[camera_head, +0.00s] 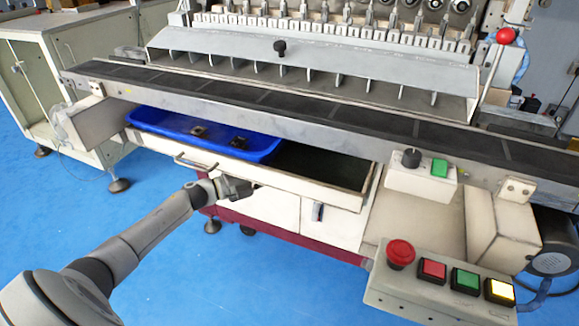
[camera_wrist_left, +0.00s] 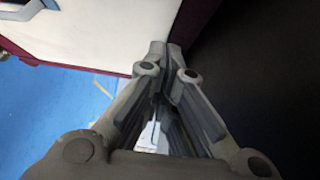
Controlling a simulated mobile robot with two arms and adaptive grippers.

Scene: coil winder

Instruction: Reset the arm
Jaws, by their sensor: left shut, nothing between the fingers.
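My left arm (camera_head: 140,235) comes in from the lower left of the head view and reaches to the front of the machine. My left gripper (camera_head: 250,188) is close to the front of the open drawer (camera_head: 290,184), below its handle (camera_head: 193,163). In the left wrist view the gripper's fingers (camera_wrist_left: 166,50) come together at the tips, shut and empty. White and dark red machine panels (camera_wrist_left: 100,30) lie beyond them. Whether the gripper touches the drawer front cannot be told. My right gripper is not in view.
A blue tray (camera_head: 165,122) with a few small dark parts sits in the drawer's left side. A control box with a red emergency button (camera_head: 400,253) and lit buttons juts out at lower right. The conveyor (camera_head: 300,105) runs above the drawer. Blue floor (camera_head: 230,280) is clear in front.

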